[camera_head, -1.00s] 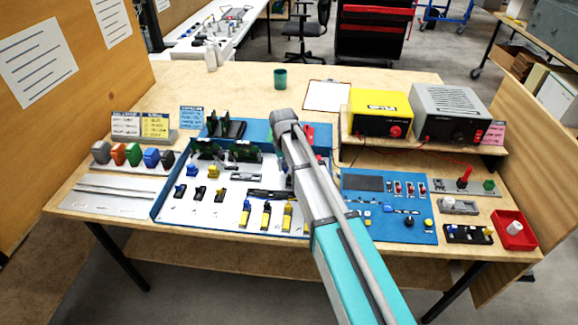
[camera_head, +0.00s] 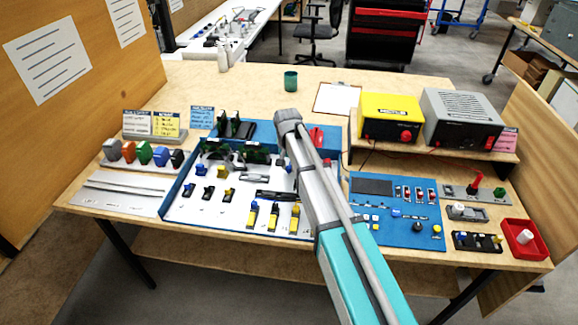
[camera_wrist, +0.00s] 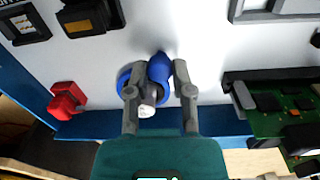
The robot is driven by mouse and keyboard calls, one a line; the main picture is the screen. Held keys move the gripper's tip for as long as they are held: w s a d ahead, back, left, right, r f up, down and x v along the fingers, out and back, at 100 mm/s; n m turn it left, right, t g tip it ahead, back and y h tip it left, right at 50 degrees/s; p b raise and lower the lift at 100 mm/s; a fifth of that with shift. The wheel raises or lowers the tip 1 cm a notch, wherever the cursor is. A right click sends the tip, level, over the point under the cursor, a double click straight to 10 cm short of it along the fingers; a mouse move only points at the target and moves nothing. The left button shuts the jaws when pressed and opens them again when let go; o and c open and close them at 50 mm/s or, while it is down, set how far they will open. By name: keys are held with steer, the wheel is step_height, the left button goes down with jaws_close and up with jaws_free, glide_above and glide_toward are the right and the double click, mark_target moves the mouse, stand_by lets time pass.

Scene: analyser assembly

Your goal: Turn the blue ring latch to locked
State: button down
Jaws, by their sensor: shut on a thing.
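The blue ring latch (camera_wrist: 124,80) is on the white panel in the wrist view, a blue ring with a raised blue grip (camera_wrist: 160,68). My gripper (camera_wrist: 158,88) has one finger on each side of the raised grip and is shut on it. A small white-tipped part (camera_wrist: 147,111) shows between the fingers, just below the ring. In the head view my arm covers the fingertips and the latch. Whether the latch stands at its locked mark cannot be told.
A red part (camera_wrist: 68,101) stands left of the latch in the wrist view. A green circuit board (camera_wrist: 285,115) lies to the right. The panel's blue edge (camera_wrist: 95,125) runs close by. In the head view, a yellow box (camera_head: 390,115) stands on a shelf at the right.

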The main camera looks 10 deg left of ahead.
steer(key=shift+c, duration=2.4)
jaws_free()
steer(key=shift+s+d+n, duration=0.1)
steer(key=shift+d+n, duration=0.05)
steer(key=shift+n, duration=0.25)
